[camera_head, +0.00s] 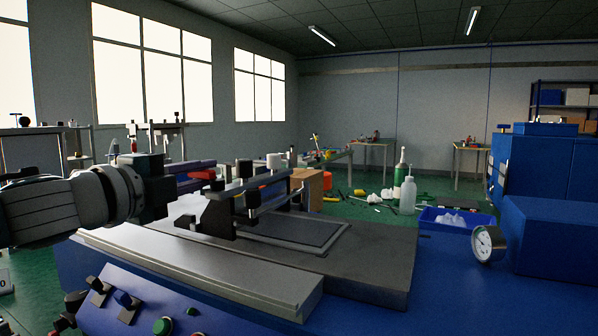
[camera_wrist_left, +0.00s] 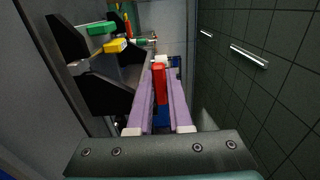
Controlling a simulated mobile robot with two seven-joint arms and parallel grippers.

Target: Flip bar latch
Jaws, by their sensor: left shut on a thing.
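The bar latch (camera_head: 258,187) is a dark bar with a red handle (camera_head: 202,175), carried on black brackets (camera_head: 219,213) above a flat framed plate (camera_head: 297,236) on the press bed. My left gripper (camera_head: 213,172) comes in from the left, with its purple fingers shut on the red handle. In the left wrist view the red handle (camera_wrist_left: 160,84) sits between the two purple fingers (camera_wrist_left: 161,102). The fingers partly cover the handle. My right gripper is not in view.
A grey metal ledge (camera_head: 200,268) runs along the front of the bed, above a blue control panel (camera_head: 150,310) with knobs and buttons. A pressure gauge (camera_head: 487,244) and blue housing (camera_head: 555,240) stand at the right. A blue tray (camera_head: 455,228) lies behind.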

